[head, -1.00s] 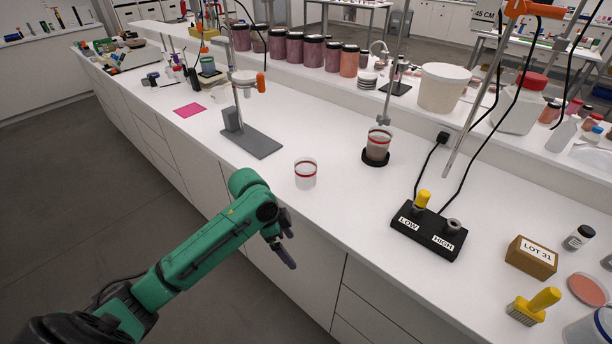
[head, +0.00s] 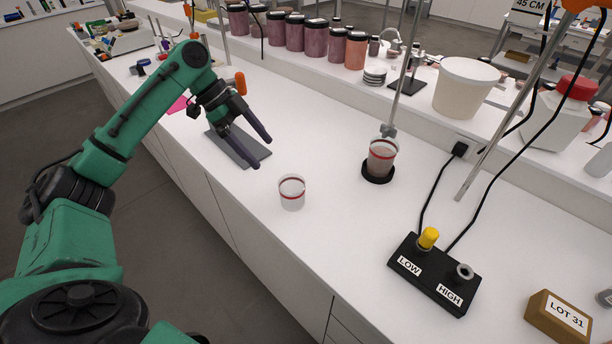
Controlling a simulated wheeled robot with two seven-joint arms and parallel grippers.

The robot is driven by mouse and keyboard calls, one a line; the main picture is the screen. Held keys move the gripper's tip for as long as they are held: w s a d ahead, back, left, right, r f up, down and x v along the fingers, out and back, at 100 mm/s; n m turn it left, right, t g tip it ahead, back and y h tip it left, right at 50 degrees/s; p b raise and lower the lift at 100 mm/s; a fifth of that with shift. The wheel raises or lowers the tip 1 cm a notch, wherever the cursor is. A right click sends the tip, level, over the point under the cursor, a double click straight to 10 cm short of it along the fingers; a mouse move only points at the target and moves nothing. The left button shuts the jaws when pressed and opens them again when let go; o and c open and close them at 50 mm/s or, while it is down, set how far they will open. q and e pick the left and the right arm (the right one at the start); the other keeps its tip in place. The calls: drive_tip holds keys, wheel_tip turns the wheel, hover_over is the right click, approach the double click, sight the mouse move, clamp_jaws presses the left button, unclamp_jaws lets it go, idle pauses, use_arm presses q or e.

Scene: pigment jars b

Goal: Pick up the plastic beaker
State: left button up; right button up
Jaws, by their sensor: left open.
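A clear plastic beaker (head: 292,194) with a red band near its rim stands upright on the white bench, near its front edge. A second beaker (head: 382,157) with a red band and pinkish contents is at a black round base beside a metal stand, farther right. My left gripper (head: 259,150) is open and empty, above the bench to the upper left of the nearer beaker and apart from it. Its dark fingers point down and right. My right gripper is not in view.
A grey stand base (head: 238,147) lies under my left gripper. A black LOW/HIGH box (head: 434,273) with cables sits at the right, near a LOT 31 block (head: 558,315). Pigment jars (head: 316,38) line the back shelf. The bench around the nearer beaker is clear.

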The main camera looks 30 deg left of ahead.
use_arm(q)
drive_tip(key=p, duration=0.2)
approach(304, 200)
drive_tip(key=f+p, duration=0.1)
drive_tip(key=w+d+f+p, duration=0.1)
drive_tip(key=f+p, duration=0.1)
drive_tip(key=f, duration=0.1)
drive_tip(key=shift+w+d, duration=0.2)
drive_tip(key=shift+d, duration=0.05)
drive_tip(key=shift+d+f, duration=0.15)
drive_tip(key=shift+f, duration=0.2)
drive_tip(key=shift+s, duration=0.1)
drive_tip(key=c, duration=1.1)
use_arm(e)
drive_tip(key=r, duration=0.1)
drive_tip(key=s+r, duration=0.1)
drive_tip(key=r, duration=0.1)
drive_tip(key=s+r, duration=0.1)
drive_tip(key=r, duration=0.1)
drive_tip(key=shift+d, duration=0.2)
